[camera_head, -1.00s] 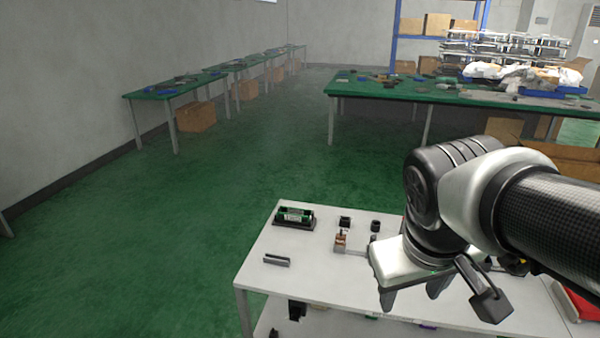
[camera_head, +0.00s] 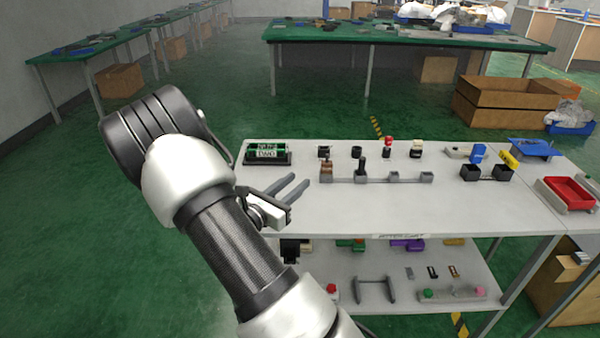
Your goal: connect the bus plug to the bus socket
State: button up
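I cannot tell for sure which parts are the bus plug and the bus socket. A black and green module (camera_head: 267,153) with a lettered label sits at the table's back left. A grey strip with several square holders (camera_head: 394,177) lies in the middle, with a dark upright peg (camera_head: 360,166) in one holder. Two black open boxes (camera_head: 487,174) joined by a bar stand at right, with a blue piece (camera_head: 479,153) and a yellow piece (camera_head: 509,160) behind them. My gripper (camera_head: 299,180) is over the table's left part, fingers apart and empty, pointing right.
Small black parts (camera_head: 356,152) stand along the back of the white table (camera_head: 400,213). A red tray (camera_head: 568,191) is at the right end. A lower shelf (camera_head: 410,292) holds more parts. The table's front middle is clear.

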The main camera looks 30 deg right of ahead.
jog(key=shift+w+d+f, duration=0.1)
jog(key=shift+w+f, duration=0.15)
jog(key=shift+w, duration=0.1)
jog(key=b, duration=0.1)
send_near(327, 162)
jog(key=w+d, duration=0.1)
jog(key=d+r, duration=0.1)
jog(key=d, duration=0.1)
jog(key=w+d, duration=0.1)
jog(key=shift+w+d+r, duration=0.2)
jog(key=shift+w+r, duration=0.1)
jog(key=shift+r, duration=0.1)
jog(key=x, duration=0.1)
jog(key=b+x, duration=0.1)
jog(key=x, duration=0.2)
jog(key=shift+d+f, duration=0.35)
jog(key=shift+d, duration=0.1)
jog(key=shift+w+d, duration=0.15)
jog(key=shift+d, duration=0.1)
jog(key=shift+c, duration=0.4)
grip_shut()
